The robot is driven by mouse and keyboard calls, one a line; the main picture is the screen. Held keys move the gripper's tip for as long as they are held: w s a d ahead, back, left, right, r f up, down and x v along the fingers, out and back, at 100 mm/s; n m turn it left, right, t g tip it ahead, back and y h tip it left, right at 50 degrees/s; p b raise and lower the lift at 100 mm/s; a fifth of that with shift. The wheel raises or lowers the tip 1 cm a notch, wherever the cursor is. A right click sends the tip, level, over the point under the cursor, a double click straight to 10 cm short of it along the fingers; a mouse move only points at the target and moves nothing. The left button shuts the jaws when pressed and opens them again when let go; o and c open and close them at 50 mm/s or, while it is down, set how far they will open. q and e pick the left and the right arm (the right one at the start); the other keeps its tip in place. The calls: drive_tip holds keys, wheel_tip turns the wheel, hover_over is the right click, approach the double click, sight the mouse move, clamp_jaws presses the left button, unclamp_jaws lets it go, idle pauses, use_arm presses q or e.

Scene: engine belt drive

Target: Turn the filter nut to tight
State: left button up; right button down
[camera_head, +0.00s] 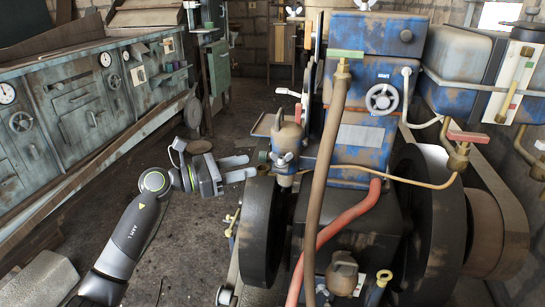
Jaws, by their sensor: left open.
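A pale wing-shaped nut (284,159), which looks like the filter nut, sits on top of a small blue and brown filter body (285,178) at the left side of the engine. A thin brass pipe runs right from this body. My left gripper (246,167) is just left of the nut, at about its height in the picture. Its two pale fingers are apart, point right toward the nut, and hold nothing. A clear gap shows between the fingertips and the nut. How far the nut is turned cannot be told. My right gripper is not in view.
The blue engine (366,95) has a handwheel (382,98), a brown hose (328,180) and a red hose (335,230) near the filter. A dark flywheel (258,228) stands below my gripper. A control cabinet (85,100) lines the left wall. Floor between is mostly clear.

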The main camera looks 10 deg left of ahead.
sight(277, 159)
use_arm(q)
drive_tip(key=p+x, duration=0.1)
drive_tip(key=x, duration=0.7)
drive_tip(key=shift+w+d, duration=0.1)
drive_tip(key=shift+d, duration=0.05)
clamp_jaws()
